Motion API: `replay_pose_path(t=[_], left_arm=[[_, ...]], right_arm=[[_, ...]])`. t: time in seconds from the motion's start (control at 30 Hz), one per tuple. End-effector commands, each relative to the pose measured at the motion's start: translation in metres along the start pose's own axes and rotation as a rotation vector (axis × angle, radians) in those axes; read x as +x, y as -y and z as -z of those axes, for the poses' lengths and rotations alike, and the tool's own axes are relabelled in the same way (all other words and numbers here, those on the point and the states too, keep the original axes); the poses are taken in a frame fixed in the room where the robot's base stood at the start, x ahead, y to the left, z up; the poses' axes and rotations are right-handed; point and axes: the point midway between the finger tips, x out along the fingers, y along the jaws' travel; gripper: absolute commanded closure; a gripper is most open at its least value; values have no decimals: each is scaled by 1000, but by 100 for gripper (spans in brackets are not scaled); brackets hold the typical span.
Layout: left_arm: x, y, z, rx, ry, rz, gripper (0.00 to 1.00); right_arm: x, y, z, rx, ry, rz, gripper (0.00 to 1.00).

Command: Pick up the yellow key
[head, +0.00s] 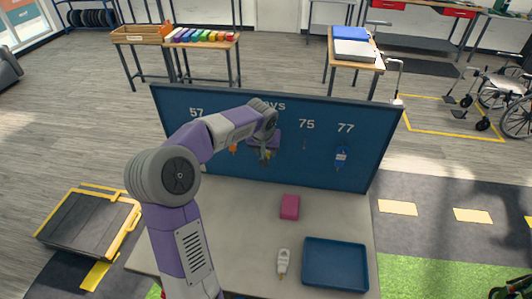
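A blue upright key board (370,150) stands at the back of the table, with the numbers 57, 75 and 77 readable. My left arm reaches across it, and my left gripper (266,155) is at the board's middle, between an orange key tag (233,149) and the hook under 75. A small yellowish bit shows at the fingers, but I cannot tell whether it is the yellow key or part of the gripper. The fingers are too small to read as open or shut. My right gripper is out of view.
On the grey table (235,215) are a magenta block (290,207), a white tagged item (283,261) and an empty blue tray (335,287). A black and yellow case (85,228) lies on the floor at left. Behind the board stand other tables; a wheelchair (505,95) is at right.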

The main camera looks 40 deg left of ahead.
Motion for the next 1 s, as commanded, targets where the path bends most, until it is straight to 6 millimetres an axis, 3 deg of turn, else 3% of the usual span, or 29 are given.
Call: replay_pose_path(t=[0.03, 0.1, 0.5, 0.77, 1.0], left_arm=[[0, 0, 0, 0, 0, 0, 81], [0, 0, 0, 0, 0, 0, 91], [-6, -1, 3, 2, -2, 0, 91], [-18, 1, -28, 2, -2, 3, 91], [-36, 2, -71, 0, -2, 3, 91]], right_arm=[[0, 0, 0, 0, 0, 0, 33], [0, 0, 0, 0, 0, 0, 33], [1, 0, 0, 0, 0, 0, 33], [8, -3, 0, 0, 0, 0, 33], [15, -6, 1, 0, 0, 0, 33]])
